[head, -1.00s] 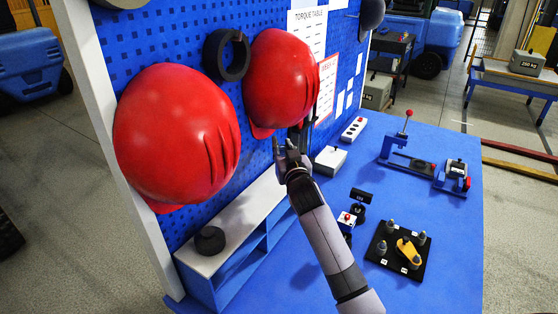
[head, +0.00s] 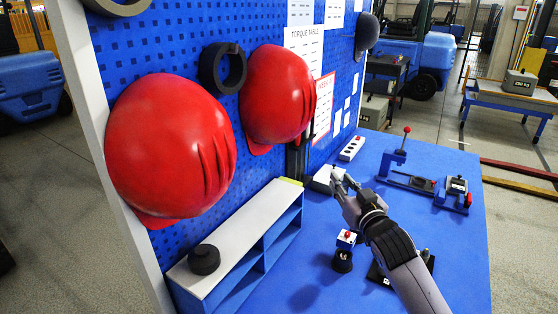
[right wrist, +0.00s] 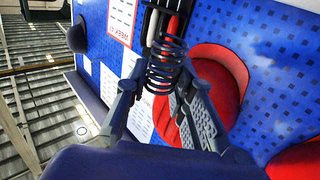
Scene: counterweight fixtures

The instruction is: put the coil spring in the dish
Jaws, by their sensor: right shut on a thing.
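My right gripper (head: 343,184) is above the blue table, in front of a small white box-like thing (head: 322,179) near the pegboard. In the right wrist view, a dark coil spring (right wrist: 166,64) is between the fingertips of the right gripper (right wrist: 162,80), and the gripper is shut on it. In the head view the spring is too small to make out. I cannot make out a dish for certain in either view. My left gripper is not in view.
Two red helmets (head: 170,148) hang on the pegboard (head: 262,160). A red-knobbed fixture (head: 403,165) stands at the table's back right. My arm partly covers a black plate (head: 378,277).

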